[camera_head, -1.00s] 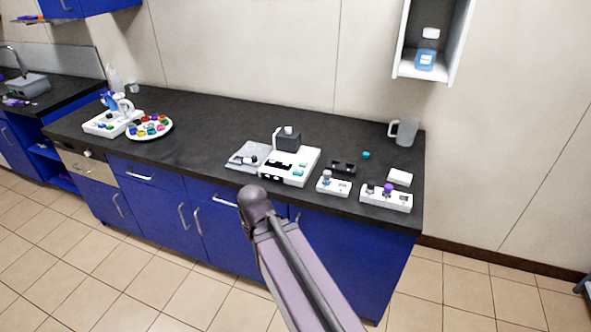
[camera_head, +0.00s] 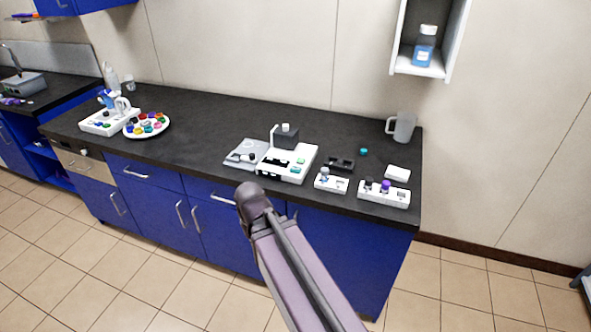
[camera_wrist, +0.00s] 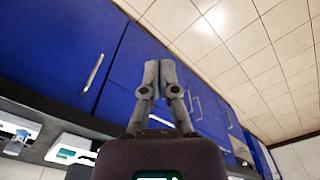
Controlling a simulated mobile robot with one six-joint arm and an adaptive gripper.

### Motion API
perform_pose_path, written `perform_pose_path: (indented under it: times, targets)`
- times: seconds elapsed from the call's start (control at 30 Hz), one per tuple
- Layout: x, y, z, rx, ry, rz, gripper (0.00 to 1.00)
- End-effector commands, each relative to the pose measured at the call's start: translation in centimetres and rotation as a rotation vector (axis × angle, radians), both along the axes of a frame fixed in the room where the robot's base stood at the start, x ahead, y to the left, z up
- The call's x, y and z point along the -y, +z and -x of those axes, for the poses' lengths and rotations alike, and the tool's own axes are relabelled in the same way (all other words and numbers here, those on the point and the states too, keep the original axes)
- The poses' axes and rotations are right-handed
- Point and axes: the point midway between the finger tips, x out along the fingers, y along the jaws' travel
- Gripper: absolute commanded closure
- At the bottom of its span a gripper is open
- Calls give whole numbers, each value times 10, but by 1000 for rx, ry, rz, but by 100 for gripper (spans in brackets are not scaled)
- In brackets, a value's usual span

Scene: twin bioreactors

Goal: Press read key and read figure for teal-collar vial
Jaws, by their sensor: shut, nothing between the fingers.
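The white instrument (camera_head: 274,172) with a dark block on top and teal marks on its right side stands on the dark counter. A white unit (camera_wrist: 70,148) with teal marks shows in the wrist view. A small teal piece (camera_head: 364,152) lies on the counter to the instrument's right. I cannot tell whether it is a vial's collar. A small white block (camera_head: 331,183) holding a grey-topped vial stands between them, nearer the front edge. My gripper (camera_wrist: 160,68) is shut and empty, with blue cabinet fronts and floor tiles behind it. It is hidden in the head view.
A white rack (camera_head: 398,197) with a purple-topped item stands near the counter's right end. A grey mug (camera_head: 401,127) is behind it. A dark holder (camera_head: 341,164) lies near the instrument, with a grey pad (camera_head: 243,155) to its left. A round tray (camera_head: 134,130) of coloured caps sits further left.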

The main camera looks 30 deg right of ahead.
Motion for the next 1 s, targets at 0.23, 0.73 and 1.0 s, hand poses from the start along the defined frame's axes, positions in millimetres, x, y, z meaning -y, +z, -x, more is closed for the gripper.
perform_pose_path:
  times: [0.23,0.73,1.0]
  targets:
    - [0,0,0,0,0,0,100]
    - [0,0,0,0,0,0,100]
    - [5,3,-16,23,-13,-27,100]
